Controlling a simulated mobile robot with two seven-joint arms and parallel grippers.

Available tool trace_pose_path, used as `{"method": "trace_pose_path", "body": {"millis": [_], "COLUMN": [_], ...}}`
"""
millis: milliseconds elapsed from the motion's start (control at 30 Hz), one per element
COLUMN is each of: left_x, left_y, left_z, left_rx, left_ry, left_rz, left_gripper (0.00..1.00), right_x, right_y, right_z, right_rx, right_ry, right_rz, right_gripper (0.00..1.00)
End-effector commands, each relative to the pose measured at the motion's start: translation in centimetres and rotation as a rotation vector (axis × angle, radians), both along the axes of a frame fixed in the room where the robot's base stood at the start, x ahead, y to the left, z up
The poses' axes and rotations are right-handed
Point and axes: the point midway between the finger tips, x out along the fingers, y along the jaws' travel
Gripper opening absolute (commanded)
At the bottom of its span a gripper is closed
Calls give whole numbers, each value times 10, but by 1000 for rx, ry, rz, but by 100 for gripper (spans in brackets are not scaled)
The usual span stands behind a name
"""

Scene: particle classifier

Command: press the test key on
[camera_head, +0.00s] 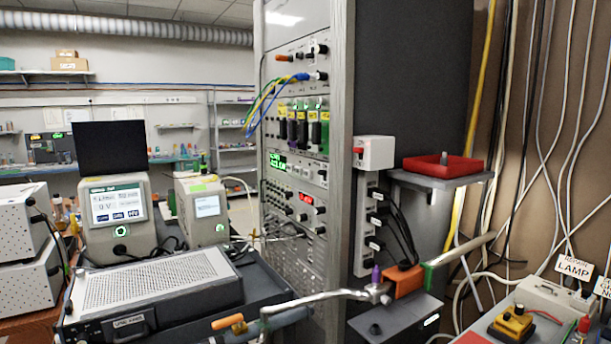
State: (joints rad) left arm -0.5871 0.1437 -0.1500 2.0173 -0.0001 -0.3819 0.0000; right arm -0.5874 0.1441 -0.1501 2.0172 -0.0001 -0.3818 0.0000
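No part is legibly labelled as the test key, so I cannot tell for certain which one it is. A white box with a small red part on its left side (375,152) is fixed beside the tall equipment rack (343,200). A yellow block with a black knob on top (513,323) sits on the bench at the lower right. I cannot tell whether either is on or off. Neither of my grippers can be made out in the view.
A chrome bar with an orange grip (228,321) crosses the lower middle. A grey perforated instrument (155,285) and a screen unit (116,215) fill the left. Cables hang at the right.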

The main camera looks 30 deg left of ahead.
Motion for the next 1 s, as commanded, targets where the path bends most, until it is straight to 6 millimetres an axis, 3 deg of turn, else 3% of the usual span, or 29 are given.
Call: {"method": "trace_pose_path", "body": {"millis": [133, 400, 1000], "left_x": [0, 0, 0], "left_y": [0, 0, 0], "left_z": [0, 0, 0], "left_rx": [0, 0, 0], "left_ry": [0, 0, 0], "left_rz": [0, 0, 0], "left_gripper": [41, 0, 0], "right_x": [0, 0, 0], "right_y": [0, 0, 0], "right_z": [0, 0, 0], "right_rx": [0, 0, 0], "right_ry": [0, 0, 0], "right_rz": [0, 0, 0], "right_gripper": [43, 43, 43]}}
